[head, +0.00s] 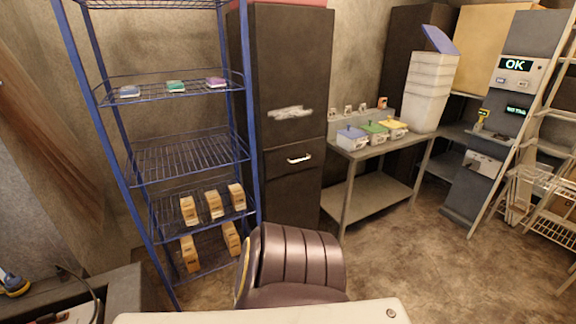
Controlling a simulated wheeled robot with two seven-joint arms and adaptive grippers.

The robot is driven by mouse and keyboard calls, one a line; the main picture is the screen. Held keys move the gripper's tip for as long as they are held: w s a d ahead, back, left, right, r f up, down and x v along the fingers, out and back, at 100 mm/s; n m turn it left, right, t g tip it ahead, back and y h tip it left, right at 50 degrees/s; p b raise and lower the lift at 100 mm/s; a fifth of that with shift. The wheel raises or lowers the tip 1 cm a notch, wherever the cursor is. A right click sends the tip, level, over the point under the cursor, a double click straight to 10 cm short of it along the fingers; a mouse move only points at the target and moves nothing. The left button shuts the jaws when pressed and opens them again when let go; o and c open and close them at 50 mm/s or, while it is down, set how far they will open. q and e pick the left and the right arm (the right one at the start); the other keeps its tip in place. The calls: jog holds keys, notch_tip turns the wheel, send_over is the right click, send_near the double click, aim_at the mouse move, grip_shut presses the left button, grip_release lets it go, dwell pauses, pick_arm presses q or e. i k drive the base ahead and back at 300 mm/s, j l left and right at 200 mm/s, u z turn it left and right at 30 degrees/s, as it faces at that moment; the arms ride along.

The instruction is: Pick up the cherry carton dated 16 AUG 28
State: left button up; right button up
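Several tan cartons stand on the two lowest shelves of a blue wire rack (189,161) at the left. The upper of these shelves holds a left carton (189,211), a middle carton (214,205) and a right carton (237,197). The bottom shelf holds a left carton (189,255) and a right carton (232,239). Their print is too small to read, so I cannot tell which one is cherry or dated 16 AUG 28. Neither of my grippers is in view.
A brown padded seat-like object (295,257) is in front, right of the rack. A dark cabinet (291,108) stands beside the rack. A steel table (375,155) with lidded bins and a ladder-like frame (508,130) are at right. Open floor (415,255) lies between.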

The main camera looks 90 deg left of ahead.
aim_at(188, 208)
jog(key=u, duration=0.4)
jog(key=i+u, duration=0.1)
jog(key=u, duration=0.75)
jog(key=i+l+u, duration=0.1)
jog(key=u, duration=1.15)
jog(key=k+j+u, duration=0.1)
jog(key=u, duration=0.3)
jog(key=j+u, duration=0.15)
jog(key=u, duration=0.25)
jog(key=k+j+u, duration=0.1)
jog(key=u, duration=0.3)
jog(key=i+l+u, duration=0.1)
jog(key=i+l, duration=0.85)
